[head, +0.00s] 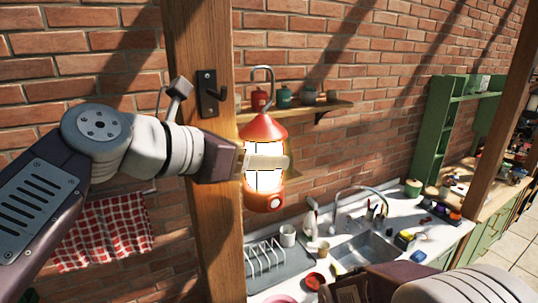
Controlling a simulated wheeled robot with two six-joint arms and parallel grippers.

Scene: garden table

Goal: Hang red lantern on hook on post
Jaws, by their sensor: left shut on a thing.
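The red lantern (264,130) has a glowing white body, a red-orange top and base, and a grey hook-shaped handle on top. My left gripper (266,163) is shut on the lantern's middle and holds it upright in the air, just right of the post. The black hook (211,94) is on a plate on the wooden post (206,40). The hook is left of the lantern's handle, and the two look apart. My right gripper (345,290) is low at the bottom edge, partly cut off; its fingers cannot be made out.
A small shelf (320,109) with pots is on the brick wall behind the lantern. Below are a counter with a sink (365,252), faucet, dish rack (265,262) and cups. A checkered towel (105,232) hangs at left. A green shelf unit (433,130) stands at right.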

